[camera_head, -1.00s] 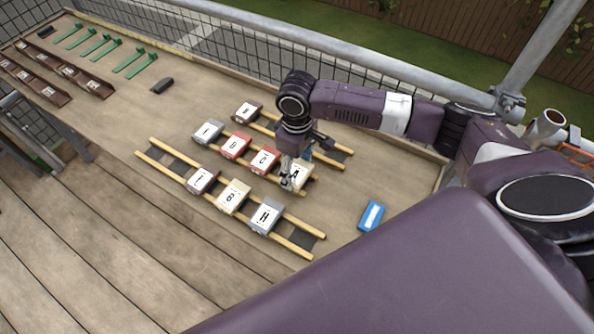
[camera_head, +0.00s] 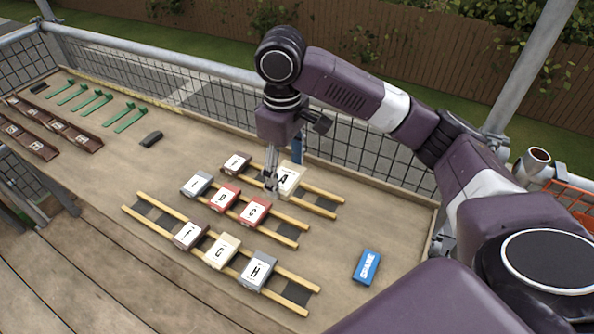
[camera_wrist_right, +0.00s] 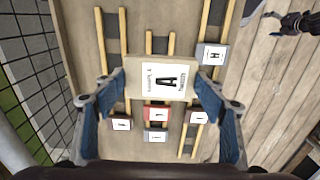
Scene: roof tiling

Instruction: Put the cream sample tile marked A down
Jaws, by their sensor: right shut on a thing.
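The cream tile marked A (camera_head: 287,180) is held in my right gripper (camera_head: 272,180), raised above the racks. In the right wrist view, tile A (camera_wrist_right: 160,79) sits between the two fingers of the gripper (camera_wrist_right: 160,88), letter facing the camera. It hides part of the middle rack (camera_head: 284,237). That rack carries a grey tile, a red tile D (camera_head: 224,198) and a red tile C (camera_head: 255,211). The back rack (camera_head: 322,201) carries one brown tile (camera_head: 236,164). A dark shape at the wrist view's top right may be my left gripper; its fingers are unclear.
The front rack (camera_head: 297,297) holds a brown tile, a cream tile G (camera_head: 222,251) and a grey tile H (camera_head: 258,270). A blue block (camera_head: 367,267) lies to the right. Wire mesh fencing runs behind the table. The tabletop right of the racks is mostly clear.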

